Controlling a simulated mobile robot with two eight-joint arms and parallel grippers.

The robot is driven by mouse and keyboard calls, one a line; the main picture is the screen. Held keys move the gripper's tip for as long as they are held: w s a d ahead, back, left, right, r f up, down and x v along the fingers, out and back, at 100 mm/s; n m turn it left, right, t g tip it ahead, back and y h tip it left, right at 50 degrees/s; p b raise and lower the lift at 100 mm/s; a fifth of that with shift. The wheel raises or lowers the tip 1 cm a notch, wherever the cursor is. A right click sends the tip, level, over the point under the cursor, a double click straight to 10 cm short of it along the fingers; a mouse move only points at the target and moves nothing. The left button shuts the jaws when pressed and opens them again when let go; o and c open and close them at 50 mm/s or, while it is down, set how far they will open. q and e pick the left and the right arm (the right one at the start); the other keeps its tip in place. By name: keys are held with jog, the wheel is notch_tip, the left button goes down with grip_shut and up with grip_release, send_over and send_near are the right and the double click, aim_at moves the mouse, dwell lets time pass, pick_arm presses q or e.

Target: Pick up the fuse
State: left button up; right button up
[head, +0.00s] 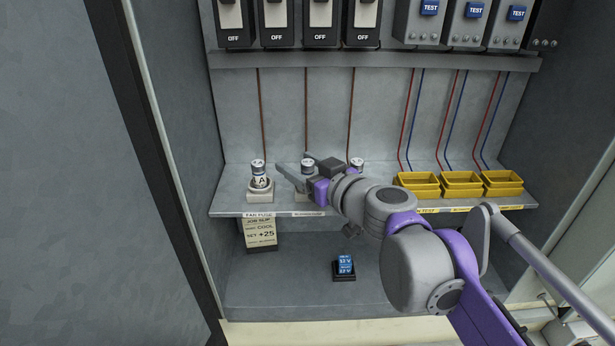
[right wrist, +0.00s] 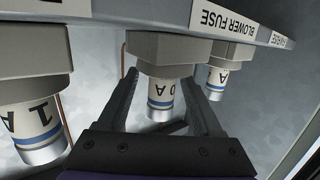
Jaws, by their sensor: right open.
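Three white cylindrical fuses with blue bands and metal caps stand in grey holders on the shelf. The left fuse (head: 259,174) has a large A. The middle fuse (head: 307,166) is partly hidden by my right gripper (head: 294,170). The right fuse (head: 357,163) shows only its top. In the right wrist view, which is upside down, my open right gripper (right wrist: 163,108) has its fingers on either side of the middle fuse (right wrist: 163,100). I cannot tell whether they touch it. My left gripper is not in view.
A shelf edge (head: 232,214) carries fuse labels, one reading BLOWER FUSE. Yellow trays (head: 461,188) stand right on the shelf. A small blue-topped block (head: 345,267) sits on the cabinet floor. OFF switches (head: 233,20) are above.

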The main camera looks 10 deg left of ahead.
jog(key=shift+w+a, duration=0.2)
grip_shut()
dwell(0.4)
